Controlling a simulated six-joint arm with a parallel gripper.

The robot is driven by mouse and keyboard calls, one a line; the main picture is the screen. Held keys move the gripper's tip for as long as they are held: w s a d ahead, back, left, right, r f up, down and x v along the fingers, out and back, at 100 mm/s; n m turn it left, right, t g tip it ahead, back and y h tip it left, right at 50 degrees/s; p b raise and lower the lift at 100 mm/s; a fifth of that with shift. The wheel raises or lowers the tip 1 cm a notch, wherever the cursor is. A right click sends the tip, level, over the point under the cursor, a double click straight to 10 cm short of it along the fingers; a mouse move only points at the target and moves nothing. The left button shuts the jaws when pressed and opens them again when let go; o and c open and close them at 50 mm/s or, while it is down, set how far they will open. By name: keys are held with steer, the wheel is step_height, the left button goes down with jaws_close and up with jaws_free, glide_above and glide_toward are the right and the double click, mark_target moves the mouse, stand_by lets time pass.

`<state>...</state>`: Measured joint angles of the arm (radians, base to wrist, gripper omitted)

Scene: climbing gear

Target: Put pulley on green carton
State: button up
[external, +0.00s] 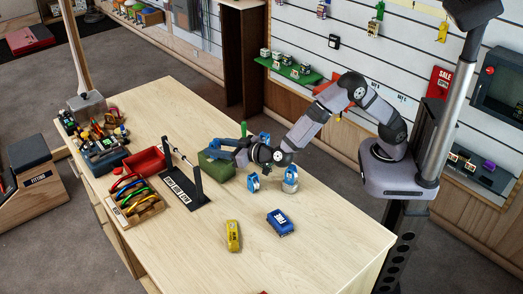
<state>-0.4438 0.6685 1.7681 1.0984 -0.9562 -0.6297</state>
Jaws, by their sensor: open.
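The green carton (210,166) stands on the wooden table near its middle. My gripper (214,149) reaches in from the right and is just above or behind the carton in this view; its fingers are small here and look apart, with nothing clearly between them. Two small blue and white pieces stand to the right of the carton, one nearer to it (254,182) and one farther right (290,181) under my arm. Either may be the pulley; they are too small to tell. I cannot tell whether anything lies on the carton, as my gripper partly covers it.
A yellow device (233,235) and a blue labelled one (280,222) lie toward the front. Left of the carton are a black stand with a bar (184,190), a red bin (145,163) and a wooden tray of coloured gear (140,210). The table's right front is clear.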

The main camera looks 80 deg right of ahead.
steer(key=shift+v, duration=1.3)
